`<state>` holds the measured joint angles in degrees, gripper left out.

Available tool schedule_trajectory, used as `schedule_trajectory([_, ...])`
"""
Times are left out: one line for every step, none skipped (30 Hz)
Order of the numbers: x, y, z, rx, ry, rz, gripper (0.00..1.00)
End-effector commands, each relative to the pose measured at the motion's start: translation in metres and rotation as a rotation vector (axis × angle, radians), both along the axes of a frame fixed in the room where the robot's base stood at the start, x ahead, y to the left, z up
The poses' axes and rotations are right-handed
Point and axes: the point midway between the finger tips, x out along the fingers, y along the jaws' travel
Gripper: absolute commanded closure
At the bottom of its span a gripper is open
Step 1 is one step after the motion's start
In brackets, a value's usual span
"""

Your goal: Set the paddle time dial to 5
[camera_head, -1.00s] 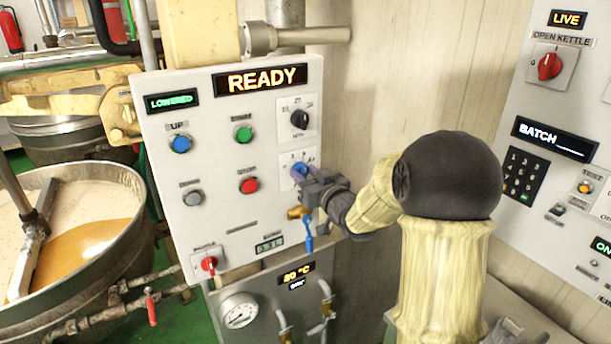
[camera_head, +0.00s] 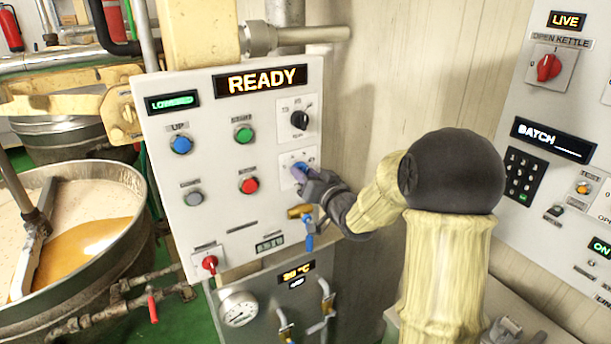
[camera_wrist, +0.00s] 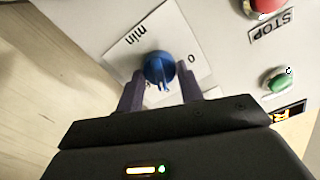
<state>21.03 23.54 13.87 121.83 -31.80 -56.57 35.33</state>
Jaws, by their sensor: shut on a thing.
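The paddle time dial is a blue knob (camera_head: 299,169) on a white plate at the right side of the grey control panel, below a black dial. In the wrist view the knob (camera_wrist: 157,66) sits between the two fingers of my gripper (camera_wrist: 161,84), which is shut on it. A pale pointer mark on the knob faces toward my gripper. The letters "min" and a "0" show on the plate (camera_wrist: 190,35); the other numbers are hidden or unreadable. In the head view my gripper (camera_head: 304,178) covers part of the dial.
Red (camera_head: 248,185) and green (camera_head: 243,134) buttons lie left of the dial. The black dial (camera_head: 299,119) is just above it. A blue-handled valve (camera_head: 309,242) hangs below my gripper. A second panel stands at the right. The display reads READY.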

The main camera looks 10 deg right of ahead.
Motion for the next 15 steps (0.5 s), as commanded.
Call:
schedule_trajectory([-0.0014,0.0011,-0.0071,-0.002,0.016,0.003,0.59])
schedule_trajectory([-0.0013,0.0012,-0.0067,-0.002,0.016,0.003,0.53])
schedule_trajectory([-0.0012,0.0009,-0.006,-0.002,0.014,0.003,0.46])
schedule_trajectory([-0.0011,0.0008,-0.0055,-0.002,0.013,0.002,0.42])
schedule_trajectory([-0.0009,0.0006,-0.005,-0.002,0.012,0.003,0.42])
schedule_trajectory([-0.0009,0.0005,-0.0044,-0.001,0.01,0.002,0.42])
schedule_trajectory([-0.0008,0.0004,-0.0041,-0.002,0.009,0.002,0.42])
schedule_trajectory([-0.0007,0.0003,-0.0037,-0.002,0.008,0.001,0.42])
schedule_trajectory([-0.0007,0.0002,-0.0032,-0.001,0.007,0.001,0.42])
schedule_trajectory([-0.0006,0.0,-0.0029,-0.001,0.007,0.001,0.42])
schedule_trajectory([-0.0006,0.0,-0.0027,-0.002,0.006,0.0,0.42])
schedule_trajectory([-0.0008,-0.0002,-0.0025,-0.002,0.006,0.0,0.42])
schedule_trajectory([-0.0013,-0.0004,-0.0024,-0.002,0.005,0.0,0.42])
schedule_trajectory([-0.0021,-0.0009,-0.0022,-0.002,0.005,0.0,0.42])
schedule_trajectory([-0.0039,-0.0017,-0.0022,-0.002,0.004,0.0,0.42])
